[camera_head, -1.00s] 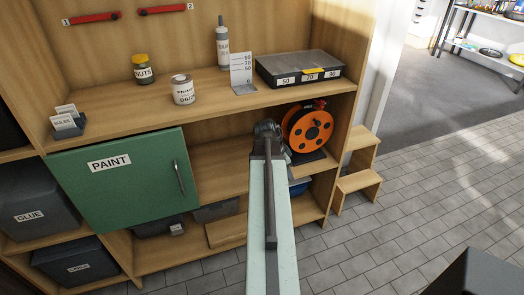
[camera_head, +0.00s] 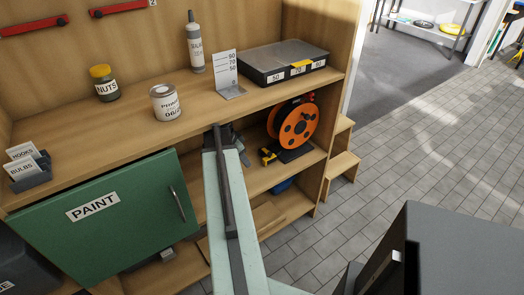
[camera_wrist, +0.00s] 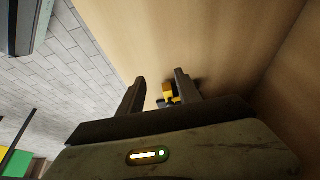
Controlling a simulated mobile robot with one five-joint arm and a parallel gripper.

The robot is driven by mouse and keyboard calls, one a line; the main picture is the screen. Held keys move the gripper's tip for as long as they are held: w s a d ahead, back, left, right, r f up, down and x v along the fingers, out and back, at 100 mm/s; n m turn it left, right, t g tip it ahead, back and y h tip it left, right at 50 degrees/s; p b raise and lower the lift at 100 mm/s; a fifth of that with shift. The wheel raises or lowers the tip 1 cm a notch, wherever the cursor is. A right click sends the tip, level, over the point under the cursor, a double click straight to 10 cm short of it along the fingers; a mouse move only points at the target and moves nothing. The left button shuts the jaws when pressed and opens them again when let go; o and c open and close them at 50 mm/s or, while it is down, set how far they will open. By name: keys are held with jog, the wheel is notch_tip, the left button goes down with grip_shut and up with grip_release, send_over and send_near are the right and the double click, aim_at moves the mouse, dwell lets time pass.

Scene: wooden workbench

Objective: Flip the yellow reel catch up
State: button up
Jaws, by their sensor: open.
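The orange and black reel (camera_head: 297,125) stands on a dark base on the middle shelf, under the bench top, in the head view. The yellow catch (camera_head: 268,156) sits low at the reel's left front. My gripper (camera_head: 243,152) is left of the catch, apart from it in that view, and partly hidden behind my arm. In the wrist view my gripper (camera_wrist: 160,76) is open, and the small yellow catch (camera_wrist: 169,91) shows between its fingers, partly hidden. I cannot tell its exact tilt or distance.
The bench top (camera_head: 120,139) above holds a nuts jar (camera_head: 104,84), a white tin (camera_head: 165,103), a bottle (camera_head: 195,45) and a black case (camera_head: 284,62). A green PAINT door (camera_head: 110,220) is on the left. A wooden step (camera_head: 342,165) stands right, beside open floor.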

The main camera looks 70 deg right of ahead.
send_near(269, 153)
jog(key=x, duration=0.4)
jog(key=shift+f, duration=0.45)
jog(key=b+x, duration=0.2)
jog(key=shift+s+d+f, duration=0.2)
jog(key=shift+f, duration=0.05)
jog(key=shift+s+d+f+b, duration=0.2)
jog(key=shift+f+b, duration=0.1)
jog(key=shift+b, duration=0.15)
jog(key=shift+w, duration=0.1)
grip_shut()
jog(key=shift+w, duration=0.15)
jog(key=shift+a, duration=0.15)
